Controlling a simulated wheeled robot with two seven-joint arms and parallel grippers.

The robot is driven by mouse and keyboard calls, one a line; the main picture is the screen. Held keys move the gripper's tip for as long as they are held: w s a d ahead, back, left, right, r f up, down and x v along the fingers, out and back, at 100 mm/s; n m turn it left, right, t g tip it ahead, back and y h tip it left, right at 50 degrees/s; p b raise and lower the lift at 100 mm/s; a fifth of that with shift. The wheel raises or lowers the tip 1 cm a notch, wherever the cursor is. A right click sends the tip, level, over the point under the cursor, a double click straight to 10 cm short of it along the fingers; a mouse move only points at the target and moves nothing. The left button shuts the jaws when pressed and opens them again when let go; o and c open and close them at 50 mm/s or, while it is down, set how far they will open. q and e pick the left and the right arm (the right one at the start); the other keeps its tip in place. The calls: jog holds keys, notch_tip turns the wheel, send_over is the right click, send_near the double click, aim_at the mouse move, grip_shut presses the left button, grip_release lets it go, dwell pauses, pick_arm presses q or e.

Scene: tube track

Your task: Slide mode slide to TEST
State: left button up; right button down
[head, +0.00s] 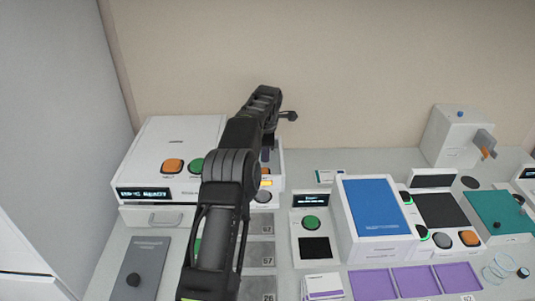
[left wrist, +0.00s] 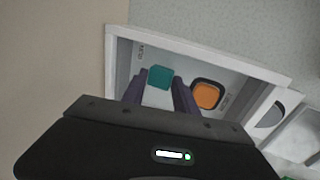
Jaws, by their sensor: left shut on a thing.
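In the left wrist view, a small teal block (left wrist: 159,77), which looks like the mode slide's knob, stands on the recessed face of a white panel (left wrist: 205,47). My left gripper (left wrist: 161,84) has its dark fingers on either side of the block and is shut on it. An orange square button (left wrist: 206,95) sits to the right of the fingers. Small print on the panel is too blurred to read, so I cannot tell the slide's setting. In the head view my left gripper (head: 267,148) is beyond the arm, which hides the slide. My right gripper is not in view.
A white machine (head: 180,145) with orange and green buttons stands at the left. To the right are a small green-button unit (head: 311,224), a blue-topped box (head: 371,206) and purple trays (head: 415,281). A grey panel (head: 140,268) with a black knob lies front left.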

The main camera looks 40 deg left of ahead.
pick_arm(q)
jog(key=shift+s+a+b, duration=0.5)
jog(key=shift+s+a, duration=0.95)
jog(key=shift+a, duration=0.15)
jog(key=o, duration=0.8)
jog(key=shift+c, duration=0.2)
notch_tip(320, 180, up, 5)
jog(key=p, duration=0.4)
notch_tip(320, 180, up, 2)
jog(key=shift+r+p, duration=0.1)
jog(key=shift+p, duration=0.35)
